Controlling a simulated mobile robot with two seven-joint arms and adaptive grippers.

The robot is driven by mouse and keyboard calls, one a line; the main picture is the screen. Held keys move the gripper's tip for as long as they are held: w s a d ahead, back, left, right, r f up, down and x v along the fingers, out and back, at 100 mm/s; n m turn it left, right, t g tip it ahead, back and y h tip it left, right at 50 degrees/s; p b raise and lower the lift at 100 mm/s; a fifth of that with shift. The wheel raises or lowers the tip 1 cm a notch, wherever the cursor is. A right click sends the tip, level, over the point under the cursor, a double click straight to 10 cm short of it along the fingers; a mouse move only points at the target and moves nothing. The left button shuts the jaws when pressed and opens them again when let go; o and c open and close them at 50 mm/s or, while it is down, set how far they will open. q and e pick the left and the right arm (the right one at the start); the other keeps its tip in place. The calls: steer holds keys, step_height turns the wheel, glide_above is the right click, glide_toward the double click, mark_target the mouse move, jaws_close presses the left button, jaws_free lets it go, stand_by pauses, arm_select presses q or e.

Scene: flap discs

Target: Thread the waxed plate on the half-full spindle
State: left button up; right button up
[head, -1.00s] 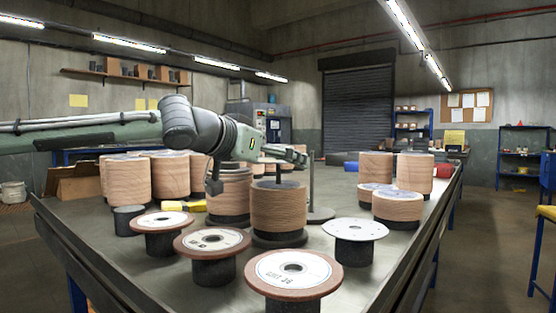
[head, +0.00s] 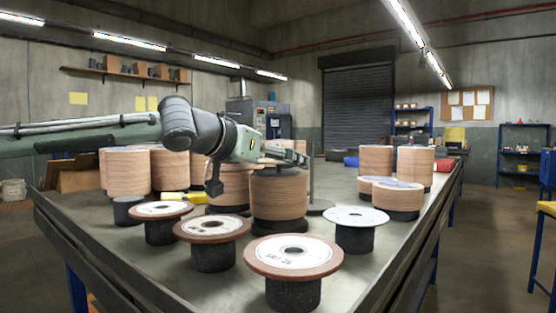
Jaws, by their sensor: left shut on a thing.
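My left gripper (head: 290,157) comes in from the left, shut, just above the middle stack of wood-coloured discs (head: 278,197), the half-full spindle. What it holds, taken to be the waxed plate, is hardly visible at this angle, and I cannot tell whether it touches the stack. The rod top of this spindle is hidden behind the gripper. On black pedestals in front stand brown-rimmed plates with white labels: the nearest plate (head: 293,256), a middle plate (head: 212,228) and a left plate (head: 160,210). A white plate (head: 355,216) is on a pedestal at right. My right gripper is out of view.
A bare rod (head: 311,182) on a round base stands just right of the middle stack. Taller disc stacks (head: 126,172) are behind at left, and others (head: 414,166) at right. A yellow object (head: 183,198) lies at left. The tabletop right of the white plate is clear.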

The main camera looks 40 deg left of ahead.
arm_select(q)
steer(key=shift+f, duration=0.5)
steer(key=o, duration=0.8)
steer(key=shift+o, duration=0.2)
steer(key=v, duration=1.2)
